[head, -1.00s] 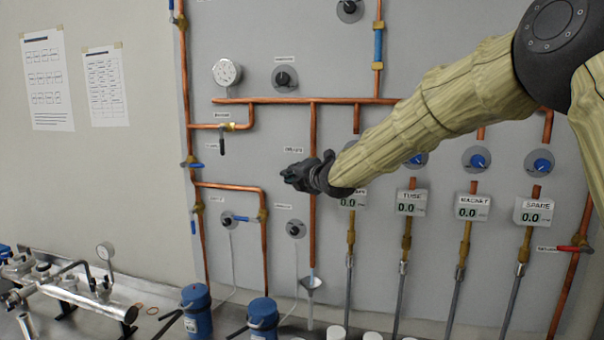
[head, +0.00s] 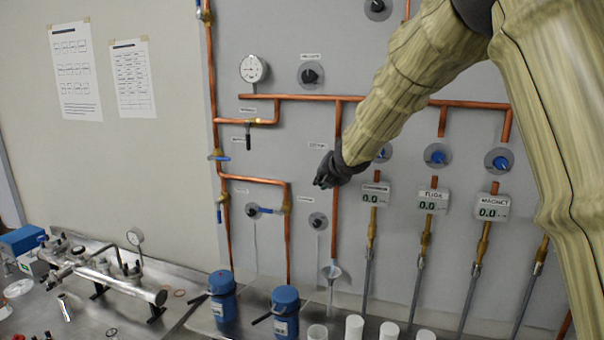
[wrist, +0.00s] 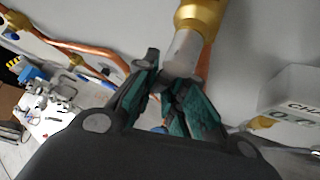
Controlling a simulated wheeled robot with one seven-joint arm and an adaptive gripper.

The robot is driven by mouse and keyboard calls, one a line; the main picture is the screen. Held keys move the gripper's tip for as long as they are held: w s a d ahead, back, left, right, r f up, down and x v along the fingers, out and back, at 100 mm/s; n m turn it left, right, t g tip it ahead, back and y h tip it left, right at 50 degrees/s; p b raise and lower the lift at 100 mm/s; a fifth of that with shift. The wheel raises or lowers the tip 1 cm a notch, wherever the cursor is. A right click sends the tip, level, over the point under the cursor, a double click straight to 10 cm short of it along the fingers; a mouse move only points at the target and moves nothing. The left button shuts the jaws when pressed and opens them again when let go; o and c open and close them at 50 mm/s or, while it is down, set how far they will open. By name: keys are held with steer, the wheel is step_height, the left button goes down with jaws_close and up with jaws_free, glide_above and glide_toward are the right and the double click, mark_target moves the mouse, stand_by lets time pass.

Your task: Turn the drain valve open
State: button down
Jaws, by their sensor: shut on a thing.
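My gripper (head: 324,182) is at the vertical copper pipe above a small funnel (head: 332,271) in the head view. It hides the drain valve there. In the wrist view, the gripper (wrist: 168,98) has its green-padded fingers closed around a grey handle piece (wrist: 182,54). This piece joins a brass valve body (wrist: 199,14) on the copper pipe, which I take to be the drain valve. How far the handle is turned cannot be made out. A small label (head: 318,145) sits just above the gripper, too small to read surely.
Digital readouts (head: 375,194) and blue knobs (head: 437,156) are to the right on the grey panel. Another black-levered valve (head: 248,136) and a round gauge (head: 253,69) are to the left. Blue flasks (head: 286,309) and white cups (head: 354,328) stand on the bench below.

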steer(key=shift+s+f, duration=0.1)
steer(key=shift+f, duration=0.25)
steer(key=c, duration=1.5)
jaws_free()
steer(key=shift+o, duration=0.2)
steer(key=shift+r, duration=0.15)
steer(key=shift+r, duration=0.15)
steer(key=v, duration=0.7)
steer(key=shift+s, duration=0.4)
steer(key=shift+r, duration=0.1)
